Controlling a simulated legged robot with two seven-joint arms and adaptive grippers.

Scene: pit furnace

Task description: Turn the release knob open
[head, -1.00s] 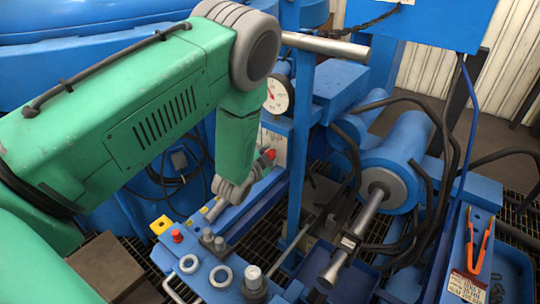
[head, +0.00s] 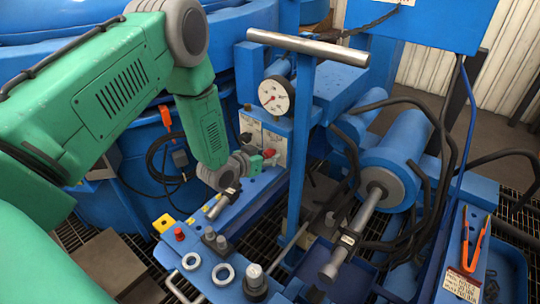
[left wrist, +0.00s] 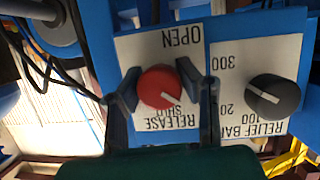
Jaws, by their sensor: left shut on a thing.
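The red release knob (left wrist: 161,87) sits on a white plate (left wrist: 145,50) lettered OPEN, RELEASE and SHUT, upside down in the left wrist view. Its white pointer line slants toward the SHUT side. My left gripper (left wrist: 157,88) has one finger on each side of the knob and is shut on it. In the head view the knob (head: 270,153) shows at the tip of my left gripper (head: 262,160), on the blue post's panel. My right gripper is not in view.
A black relief knob (left wrist: 272,96) is close beside the red one. A dial gauge (head: 273,95) is above the panel, with a metal crossbar (head: 307,47) higher up. A blue block with a red button (head: 179,234) and rings stands below.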

